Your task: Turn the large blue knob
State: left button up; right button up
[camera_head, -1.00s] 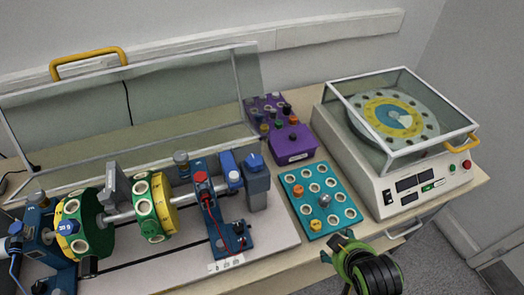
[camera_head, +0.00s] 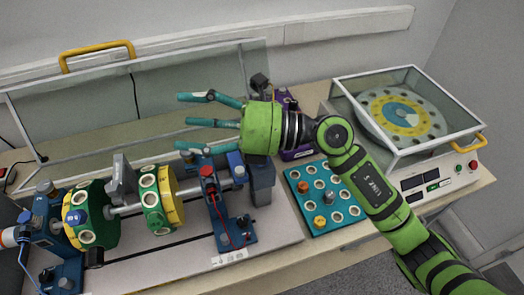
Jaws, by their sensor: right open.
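My right gripper (camera_head: 190,122) reaches in from the right, over the rotor rig, with its teal fingers spread open and pointing left. Nothing is between the fingers. Its green palm is above a blue-grey block (camera_head: 262,178) at the right end of the rig and covers the top of that block, where a blue knob sat earlier. Another blue part (camera_head: 235,160) shows just left of the block, below the palm. I cannot tell from here how far the gripper is above them. My left gripper is not in view.
The rig carries green and yellow discs (camera_head: 160,198) on a shaft, and a blue stand with red knob (camera_head: 208,171). Its clear lid (camera_head: 100,130) stands open behind. A teal tray (camera_head: 305,212) and covered turntable machine (camera_head: 440,185) are at right. My forearm partly hides a purple box (camera_head: 297,155).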

jog(key=w+d+f+n+h, duration=0.2)
jog(key=d+f+h, duration=0.1)
jog(key=f+h, duration=0.25)
jog(key=w+d+f+n+h, duration=0.2)
jog(key=w+f+h, duration=0.1)
jog(key=f+h, duration=0.25)
jog(key=w+d+f+t+h, duration=0.2)
jog(key=w+d+h, duration=0.15)
jog(key=d, duration=0.45)
jog(key=shift+g+h, duration=0.3)
jog(key=shift+h, duration=0.05)
jog(key=p+x, duration=0.3)
jog(key=x, duration=0.2)
jog(key=shift+a+f, duration=0.25)
jog(key=shift+f, duration=0.05)
jog(key=shift+a+f, duration=0.15)
jog(key=shift+f, duration=0.35)
jog(key=shift+r, duration=0.1)
jog(key=c, duration=1.1)
